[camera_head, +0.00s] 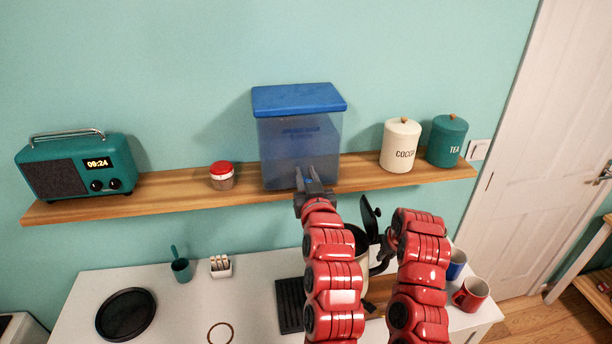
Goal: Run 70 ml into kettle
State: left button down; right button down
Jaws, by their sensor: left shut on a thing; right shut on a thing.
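A translucent blue water dispenser (285,150) with a blue lid stands on the wooden shelf. My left gripper (311,180) is at the lower front of the dispenser, shut on what seems to be its tap, which the gripper hides. The kettle (357,238) is pale with a dark inside and a raised black lid (370,214). It is below the dispenser and to the right of my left arm, which hides much of it. My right gripper (384,246) is shut on the kettle's black handle at its right side. The water level and any stream cannot be made out.
The shelf (165,203) also holds a teal radio (75,166), a red-lidded jar (222,175), a cocoa canister (400,145) and a tea canister (446,140). On the white counter below are a black plate (126,314), a black drip tray (289,305) and a red mug (470,294).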

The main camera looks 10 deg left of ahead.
pick_arm(q)
jog(key=shift+r, duration=0.15)
pick_arm(e)
jog(key=shift+r, duration=0.1)
pick_arm(q)
jog(key=shift+w+r+g+h, duration=0.1)
jog(key=shift+w+g+h, duration=0.2)
jog(key=shift+g, duration=0.6)
jog(key=shift+w+a+g+h, duration=0.2)
jog(key=shift+w+g+h, duration=0.15)
jog(key=shift+g, duration=0.85)
jog(key=g, duration=0.1)
jog(key=w+g+h, duration=0.1)
jog(key=shift+a+g, duration=0.15)
jog(key=shift+g, duration=0.25)
jog(key=shift+w+f+g, duration=0.2)
jog(key=shift+f+g, duration=0.1)
jog(key=shift+g, duration=0.6)
jog(key=shift+h, duration=0.25)
jog(key=c, duration=0.7)
grip_release()
jog(key=shift+w+f, duration=0.1)
